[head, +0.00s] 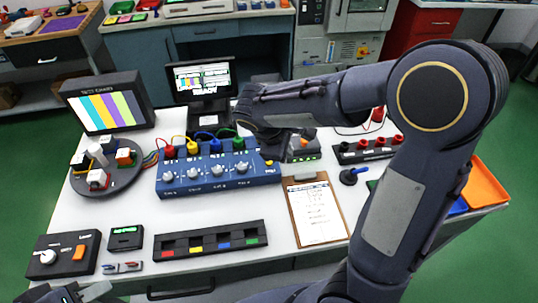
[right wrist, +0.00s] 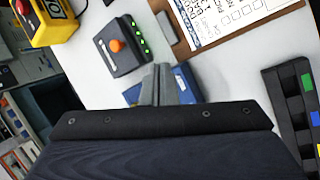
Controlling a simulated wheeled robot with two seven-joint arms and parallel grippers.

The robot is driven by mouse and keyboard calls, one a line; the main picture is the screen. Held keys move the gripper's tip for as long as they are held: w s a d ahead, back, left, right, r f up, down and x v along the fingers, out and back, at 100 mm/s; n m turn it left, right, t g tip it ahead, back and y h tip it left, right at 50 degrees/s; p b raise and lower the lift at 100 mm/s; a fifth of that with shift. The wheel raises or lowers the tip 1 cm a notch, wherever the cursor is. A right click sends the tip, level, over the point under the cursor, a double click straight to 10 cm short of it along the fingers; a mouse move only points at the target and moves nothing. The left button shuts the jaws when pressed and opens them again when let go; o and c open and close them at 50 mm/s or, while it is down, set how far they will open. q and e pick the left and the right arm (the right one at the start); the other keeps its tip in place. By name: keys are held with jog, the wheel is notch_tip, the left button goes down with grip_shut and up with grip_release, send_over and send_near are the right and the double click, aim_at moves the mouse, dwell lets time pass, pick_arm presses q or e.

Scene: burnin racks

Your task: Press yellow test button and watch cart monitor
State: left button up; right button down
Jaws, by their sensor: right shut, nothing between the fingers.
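The blue test box (head: 215,180) with several knobs and coloured plugs stands mid-table in the head view. Its yellow button (head: 269,163) is at the right end of its top. My right gripper (head: 276,155) is shut and empty, pointing down close over that end; whether it touches the button I cannot tell. In the right wrist view its closed fingers (right wrist: 165,84) are over a blue part of the box (right wrist: 131,94), and the button is hidden. A monitor (head: 203,78) behind the box is lit with coloured bars and text. My left gripper (head: 78,294) is partly cut off at the lower left.
A colour-bar screen (head: 108,107) stands at the back left. A clipboard (head: 316,212) lies right of the box, near a dark unit with an orange button (right wrist: 116,46). A black slotted rack (head: 211,241) lies in front. Bare white table separates rack and box.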

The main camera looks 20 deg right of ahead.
jog(key=w+a+n+t+h, duration=0.1)
jog(key=w+a+n+h, duration=0.1)
jog(key=w, duration=0.5)
jog(key=shift+a+r+n+t+h+p, duration=0.35)
jog(key=shift+a+n+h+p, duration=0.1)
jog(key=shift+n+h, duration=0.3)
jog(key=shift+f, duration=0.1)
jog(key=b, duration=0.7)
send_over(266, 166)
notch_tip(266, 166, down, 9)
jog(key=shift+r, duration=0.15)
dwell(0.8)
jog(key=shift+f+b, duration=0.3)
jog(key=shift+f, duration=0.1)
jog(key=shift+f+b, duration=0.4)
jog(key=shift+f, duration=0.05)
dwell(0.5)
dwell(0.3)
jog(key=shift+r+p, duration=0.7)
jog(key=shift+r, duration=0.2)
